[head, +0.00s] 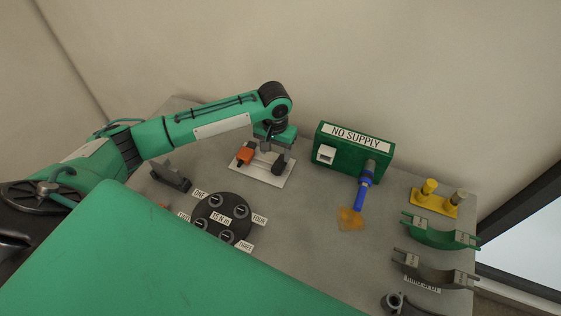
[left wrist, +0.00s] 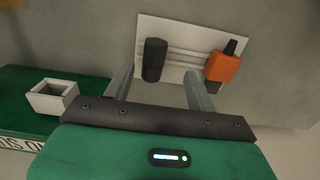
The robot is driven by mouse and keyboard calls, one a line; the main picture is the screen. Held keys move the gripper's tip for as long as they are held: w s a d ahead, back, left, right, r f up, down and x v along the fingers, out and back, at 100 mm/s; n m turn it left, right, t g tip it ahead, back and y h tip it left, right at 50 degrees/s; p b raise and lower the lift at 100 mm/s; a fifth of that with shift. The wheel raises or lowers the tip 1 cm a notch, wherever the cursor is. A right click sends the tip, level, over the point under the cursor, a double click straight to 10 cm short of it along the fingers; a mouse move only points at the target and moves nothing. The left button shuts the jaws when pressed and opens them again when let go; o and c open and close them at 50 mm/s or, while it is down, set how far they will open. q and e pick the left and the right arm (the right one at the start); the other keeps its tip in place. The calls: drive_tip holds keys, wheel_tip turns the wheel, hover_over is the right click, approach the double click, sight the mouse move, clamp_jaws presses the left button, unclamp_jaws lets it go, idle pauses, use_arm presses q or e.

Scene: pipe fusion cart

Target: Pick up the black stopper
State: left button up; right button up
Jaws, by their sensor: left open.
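The black stopper (head: 278,168) lies on the right part of a white plate (head: 262,178) on the grey table. In the left wrist view the stopper (left wrist: 154,60) shows ahead of the fingers, roughly in line with the gap between them. My left gripper (head: 275,155) is over the plate with its fingers pointing down. In the left wrist view its two fingers (left wrist: 158,84) are apart with nothing held between them. In the head view the gripper is very close to the stopper, and I cannot tell whether they touch. My right gripper is not in view.
An orange piece with a black tip (head: 245,154) lies on the same plate. A green "NO SUPPLY" box (head: 330,151) with a blue-handled valve (head: 361,194) stands to the right. A round black holder (head: 213,231) is in front. Green and grey curved clamps (head: 438,238) are at the right.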

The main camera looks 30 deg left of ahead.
sight(278, 164)
use_arm(q)
drive_tip(key=shift+f, duration=0.55)
drive_tip(key=shift+w+f, duration=0.1)
drive_tip(key=shift+f, duration=0.2)
drive_tip(key=shift+d+f+p, duration=0.2)
drive_tip(key=shift+f+p, duration=0.4)
drive_tip(key=f, duration=0.1)
drive_tip(key=f+p, duration=0.1)
drive_tip(key=f, duration=0.1)
drive_tip(key=shift+d+f, duration=0.2)
drive_tip(key=shift+f, duration=0.4)
drive_tip(key=c, duration=1.1)
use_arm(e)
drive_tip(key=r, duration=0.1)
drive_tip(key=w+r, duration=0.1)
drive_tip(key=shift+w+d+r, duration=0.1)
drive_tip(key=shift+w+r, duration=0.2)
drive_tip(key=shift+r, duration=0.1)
